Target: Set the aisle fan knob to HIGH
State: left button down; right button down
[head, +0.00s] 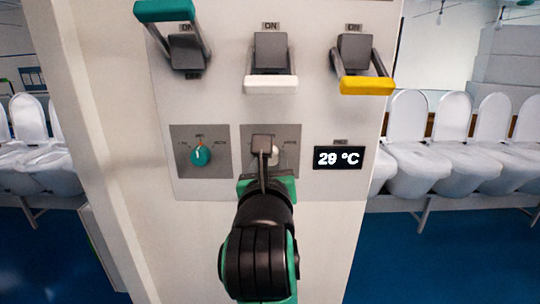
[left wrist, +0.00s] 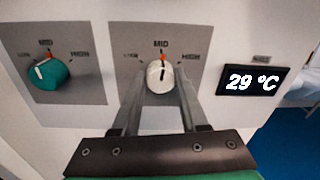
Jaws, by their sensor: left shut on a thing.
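A white round knob (left wrist: 158,84) sits on a grey plate marked LOW, MID and HIGH. An orange-red mark shows at its top, just under MID, and its dark pointer line is about upright. My left gripper (left wrist: 160,72) is shut on this knob, one finger on each side. In the head view the gripper (head: 262,152) hides most of the knob. A teal knob (head: 201,156) is on a similar plate to the left; it also shows in the left wrist view (left wrist: 48,74), its white line tilted to the upper left. No label naming the aisle fan is readable.
A display (head: 339,157) reading 29 °C is right of the white knob. Above are three levers: teal (head: 166,11) raised, white (head: 270,86) and yellow (head: 367,86) lowered.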

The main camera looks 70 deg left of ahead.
pick_arm(q)
jog(key=shift+r+m+g+p, duration=0.15)
jog(key=shift+m+g+p, duration=0.15)
jog(key=shift+m+p, duration=5.25)
jog(key=shift+n+p, duration=0.25)
jog(key=shift+p, duration=0.15)
jog(key=shift+c, duration=2.2)
grip_release()
jog(key=shift+d, duration=0.15)
